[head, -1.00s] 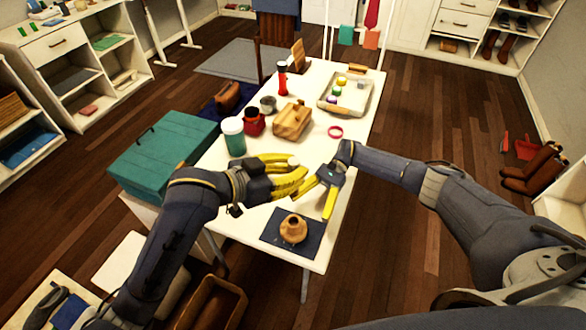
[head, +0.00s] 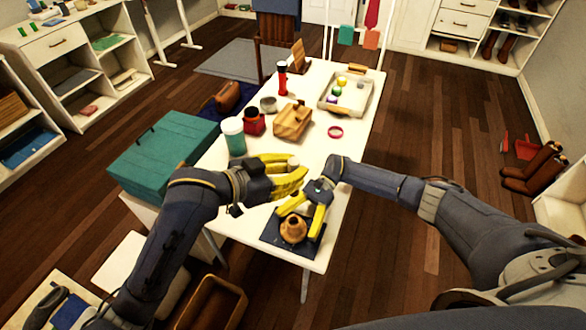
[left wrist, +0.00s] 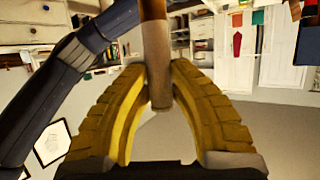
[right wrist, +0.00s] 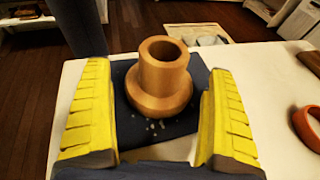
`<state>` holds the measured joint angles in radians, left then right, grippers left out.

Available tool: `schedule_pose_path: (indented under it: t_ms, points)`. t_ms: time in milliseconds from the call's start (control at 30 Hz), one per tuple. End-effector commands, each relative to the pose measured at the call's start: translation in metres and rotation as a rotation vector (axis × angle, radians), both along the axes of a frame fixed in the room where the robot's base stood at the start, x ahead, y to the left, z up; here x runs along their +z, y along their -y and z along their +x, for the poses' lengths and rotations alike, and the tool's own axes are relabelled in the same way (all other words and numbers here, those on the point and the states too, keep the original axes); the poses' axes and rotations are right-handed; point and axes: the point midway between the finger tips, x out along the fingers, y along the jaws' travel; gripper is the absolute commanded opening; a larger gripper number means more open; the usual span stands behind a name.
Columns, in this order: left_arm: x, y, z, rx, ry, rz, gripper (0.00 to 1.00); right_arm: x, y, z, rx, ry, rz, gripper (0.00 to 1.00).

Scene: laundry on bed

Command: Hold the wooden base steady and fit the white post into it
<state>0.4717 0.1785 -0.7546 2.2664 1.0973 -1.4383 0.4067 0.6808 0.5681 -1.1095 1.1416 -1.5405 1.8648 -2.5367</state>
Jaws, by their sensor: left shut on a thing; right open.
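The wooden base (head: 293,230), a flared wooden piece with an open round socket on top, stands upright on a dark mat (head: 272,237). It also shows in the right wrist view (right wrist: 163,85). My right gripper (head: 299,222) is open with its yellow fingers on either side of the base, with gaps visible in the right wrist view. My left gripper (head: 299,173) is shut on the white post (left wrist: 158,85), above the table and behind the base. In the left wrist view the post looks brownish along its upper part and pale grey at its lower end.
A tray (head: 354,99) holds small coloured things. A teal box (head: 160,150) is at the left.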

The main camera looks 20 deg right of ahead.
Motion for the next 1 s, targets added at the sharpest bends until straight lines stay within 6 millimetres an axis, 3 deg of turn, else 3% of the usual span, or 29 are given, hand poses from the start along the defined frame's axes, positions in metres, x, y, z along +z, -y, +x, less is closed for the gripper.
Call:
schedule_pose_path:
  t_ms: [167,467,1000]
  points:
    - [0.0000,0.0000,0.0000,0.000,0.000,0.000,0.00,0.0001,-0.0002,0.0000,0.000,0.000,0.000,0.88]
    - [0.0001,0.0000,0.0000,0.000,0.000,0.000,0.00,0.0001,-0.0001,0.0002,0.000,0.001,0.001,0.54]
    - [0.0001,0.0000,0.0000,0.000,0.000,0.000,0.00,-0.0001,0.0000,0.0001,0.000,0.001,0.001,0.53]
